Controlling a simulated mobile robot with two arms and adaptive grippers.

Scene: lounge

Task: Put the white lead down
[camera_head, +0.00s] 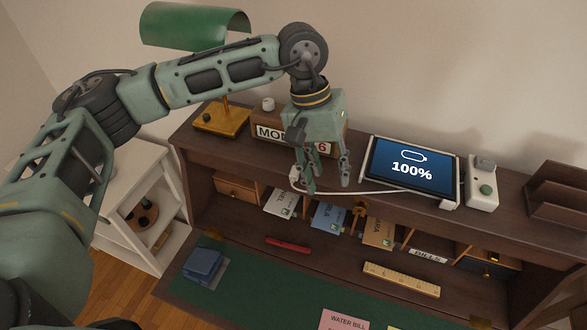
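The white lead (362,192) lies along the top of the desk's upper shelf. It runs from near the tablet's lower edge leftward past my gripper. Its white plug end (293,177) rests near the shelf's front edge, just left of my left finger. My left gripper (328,186) points down over the shelf, in front of the calendar block. Its two fingers are apart with nothing clearly held between them; the left finger partly hides the lead. The tablet (412,168) reads 100% on its stand. My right gripper is not in view.
A wooden calendar block (268,131) stands behind my gripper. A green-shaded lamp (195,25) is at the left. Pigeonholes below hold envelopes.

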